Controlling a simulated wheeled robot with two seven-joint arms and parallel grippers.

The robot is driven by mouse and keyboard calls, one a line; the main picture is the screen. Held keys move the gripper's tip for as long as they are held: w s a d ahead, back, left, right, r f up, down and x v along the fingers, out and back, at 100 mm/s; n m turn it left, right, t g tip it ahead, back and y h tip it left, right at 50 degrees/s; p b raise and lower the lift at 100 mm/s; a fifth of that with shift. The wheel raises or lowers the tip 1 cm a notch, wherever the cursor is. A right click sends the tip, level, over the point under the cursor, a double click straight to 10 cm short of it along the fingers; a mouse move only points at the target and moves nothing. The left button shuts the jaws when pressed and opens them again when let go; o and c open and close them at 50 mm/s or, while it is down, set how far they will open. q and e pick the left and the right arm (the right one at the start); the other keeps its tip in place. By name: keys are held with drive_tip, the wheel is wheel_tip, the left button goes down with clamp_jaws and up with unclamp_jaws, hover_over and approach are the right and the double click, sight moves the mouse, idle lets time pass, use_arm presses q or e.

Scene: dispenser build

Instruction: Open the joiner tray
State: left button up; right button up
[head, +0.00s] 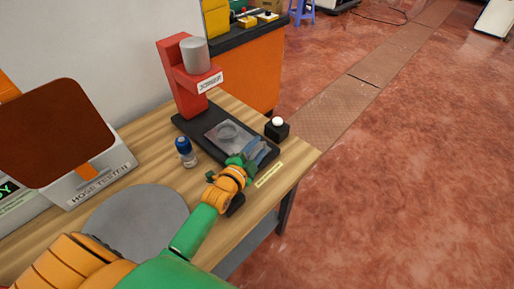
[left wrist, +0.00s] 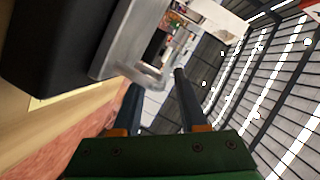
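The joiner (head: 180,80) is a red press with a grey cylinder head on a black base, standing on the wooden bench. Its grey joiner tray (head: 224,132) lies on the base, with a round shape on it. My left gripper (head: 260,150) is at the tray's front right end, and its fingers partly hide that end. In the left wrist view the two dark fingers (left wrist: 158,88) stand apart, with a metal edge of the tray (left wrist: 122,45) just beyond them. I cannot tell whether they touch it. My right gripper is not in view.
A blue-capped bottle (head: 186,152) stands left of the base. A black box with a white button (head: 277,128) stands to its right. A hose tester (head: 100,178) and a grey round plate (head: 135,220) are at the left. Floor beyond the bench's right edge is clear.

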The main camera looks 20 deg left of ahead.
use_arm(q)
drive_tip(key=v, duration=0.7)
drive_tip(key=shift+s, duration=0.1)
